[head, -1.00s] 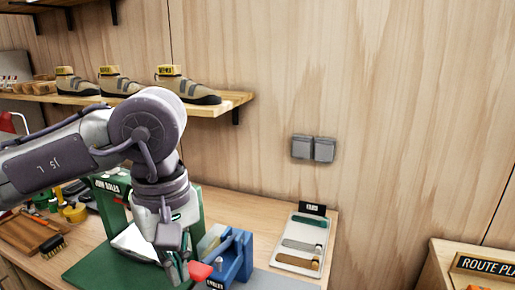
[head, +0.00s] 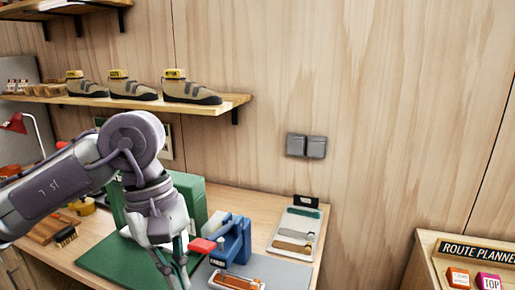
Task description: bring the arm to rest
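My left arm comes in from the left in the head view, and its gripper (head: 172,266) points down over the front of the workbench. The fingers are partly cut off by the lower edge, and I cannot tell whether they hold anything. Just right of the gripper stands a blue clamp-like tool (head: 232,243) with a red handle end (head: 203,245). A green mat (head: 110,263) lies under and left of the gripper. My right gripper is not in view.
A tray (head: 298,232) with several strips lies at the right of the bench. An orange-brown piece in a small tray (head: 252,285) lies at the front. A green block (head: 190,190) stands behind the arm. Shoes (head: 190,88) sit on a wall shelf. A route planner box (head: 470,262) is at right.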

